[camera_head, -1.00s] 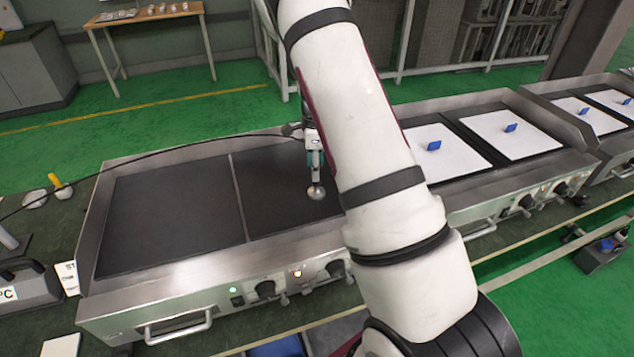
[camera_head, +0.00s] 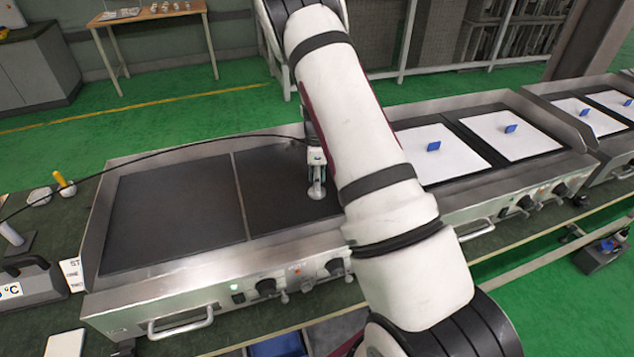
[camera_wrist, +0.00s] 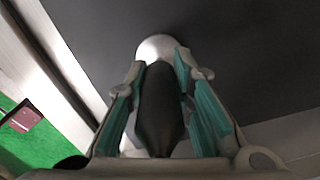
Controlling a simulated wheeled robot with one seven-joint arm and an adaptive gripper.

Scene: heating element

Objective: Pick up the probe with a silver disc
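The probe with the silver disc shows in the wrist view: its dark tapered handle (camera_wrist: 160,110) runs between my fingers, and its round silver disc (camera_wrist: 158,46) lies beyond the fingertips over the dark plate. In the head view the disc (camera_head: 317,192) is low on the right half of the griddle plate; whether it touches the plate is unclear. My gripper (camera_head: 317,172) points down around the probe; it also shows in the wrist view (camera_wrist: 163,66). Its teal-padded fingers stand on both sides of the handle; whether they press on it cannot be told.
The griddle (camera_head: 170,210) has a raised metal rim. A dark cable (camera_head: 170,148) runs from the left to my gripper. A yellow-handled probe (camera_head: 60,180) stands left of the griddle. Another griddle at right carries white sheets (camera_head: 515,135) with blue blocks (camera_head: 433,146).

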